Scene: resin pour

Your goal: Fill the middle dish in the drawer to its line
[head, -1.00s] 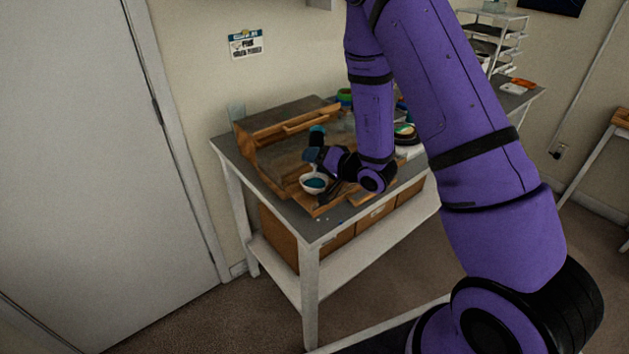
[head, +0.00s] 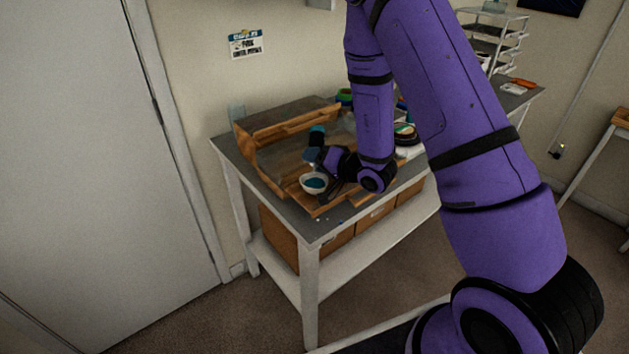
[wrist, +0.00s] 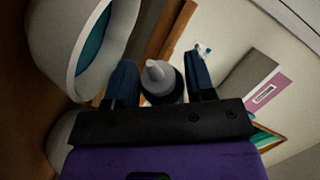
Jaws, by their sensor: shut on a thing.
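My gripper (wrist: 162,82) is shut on a dark bottle with a grey nozzle (wrist: 158,76), seen between its two dark blue fingers in the wrist view. In the head view my gripper (head: 314,146) is over the wooden drawer unit on the table, and the bottle cannot be made out. A white dish (head: 314,190) with teal liquid in it is just below the gripper. A white dish with teal inside also shows close up at upper left in the wrist view (wrist: 50,45).
The wooden unit (head: 262,160) stands on a grey-topped white table (head: 228,150). Dark round containers (head: 405,135) stand at its right, partly behind my arm. A white rack (head: 497,40) is at the back right. Small blue-white bits (head: 340,221) lie at the front edge.

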